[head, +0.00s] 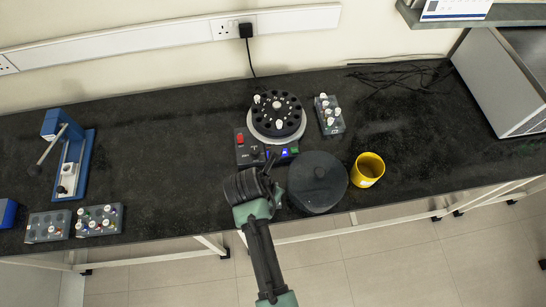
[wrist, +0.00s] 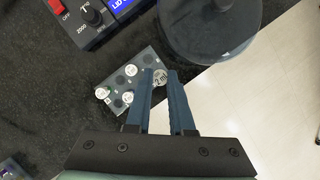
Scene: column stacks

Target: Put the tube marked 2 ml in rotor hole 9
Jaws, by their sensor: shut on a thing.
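My gripper (wrist: 160,76) is shut on the tube marked 2 ml (wrist: 160,79), its white cap between the fingertips. The cap shows over the right edge of a small grey rack (wrist: 115,80); I cannot tell whether the tube is clear of the rack. The rack holds a few other white-capped tubes and some empty holes. In the head view my gripper (head: 263,172) is in front of the centrifuge and hides the held tube. The black rotor (head: 290,115) sits in the open centrifuge with white-capped tubes in it. Its hole numbers are too small to read.
The control panel (head: 258,154) lies between my gripper and the rotor. A round dark lid (head: 317,180) and a yellow mug (head: 367,170) stand to the right. Another rack (head: 330,117) is right of the rotor. Racks (head: 47,227) and a blue stand (head: 85,165) are far left.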

